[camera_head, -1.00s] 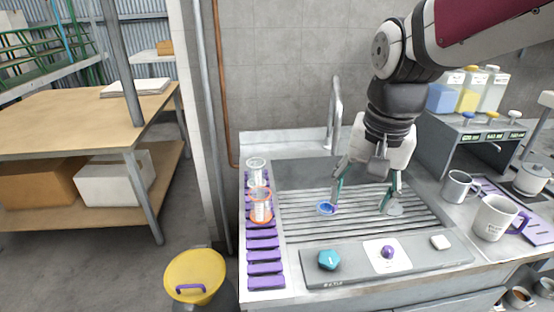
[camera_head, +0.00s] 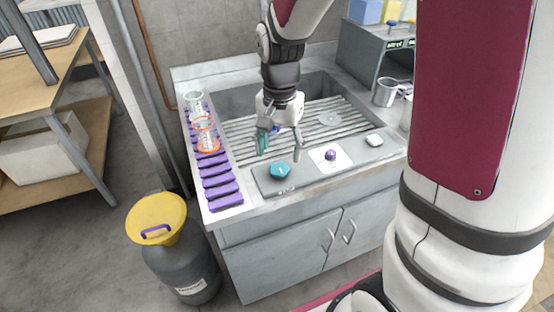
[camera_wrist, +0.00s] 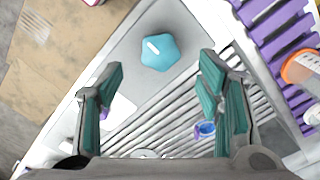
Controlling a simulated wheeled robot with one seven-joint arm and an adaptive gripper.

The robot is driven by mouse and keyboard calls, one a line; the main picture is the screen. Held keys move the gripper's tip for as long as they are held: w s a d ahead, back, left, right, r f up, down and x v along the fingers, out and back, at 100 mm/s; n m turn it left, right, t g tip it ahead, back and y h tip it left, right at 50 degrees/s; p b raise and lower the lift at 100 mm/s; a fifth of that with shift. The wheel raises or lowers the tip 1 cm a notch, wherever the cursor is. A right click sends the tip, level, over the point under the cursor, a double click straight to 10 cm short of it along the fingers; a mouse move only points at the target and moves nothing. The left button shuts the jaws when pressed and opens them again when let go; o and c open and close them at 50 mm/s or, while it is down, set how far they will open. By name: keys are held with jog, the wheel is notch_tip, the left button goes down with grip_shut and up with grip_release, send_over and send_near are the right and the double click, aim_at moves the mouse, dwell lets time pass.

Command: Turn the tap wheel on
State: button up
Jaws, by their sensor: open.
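The tap wheel (camera_head: 279,170) is a teal, star-shaped knob with a white mark, on the grey front panel of the sink. It also shows whole in the wrist view (camera_wrist: 160,49), at upper centre. My gripper (camera_head: 280,152) is open and empty, pointing down over the sink's front edge, just behind the wheel in the head view. In the wrist view its teal-padded fingertips (camera_wrist: 162,70) are spread, with the wheel ahead of the gap between them. I see no contact with the wheel; the exact height above it is hard to tell.
A purple knob (camera_head: 330,154) on a white plate and a white block (camera_head: 374,140) share the panel. A purple rack (camera_head: 221,190) with glass beakers stands left. A blue-and-purple item (camera_wrist: 204,129) lies on the slatted drainer. A drum with a yellow funnel (camera_head: 157,216) stands on the floor.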

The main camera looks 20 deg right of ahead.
aim_at(279, 167)
jog(key=shift+f, duration=2.65)
jog(key=c, duration=1.2)
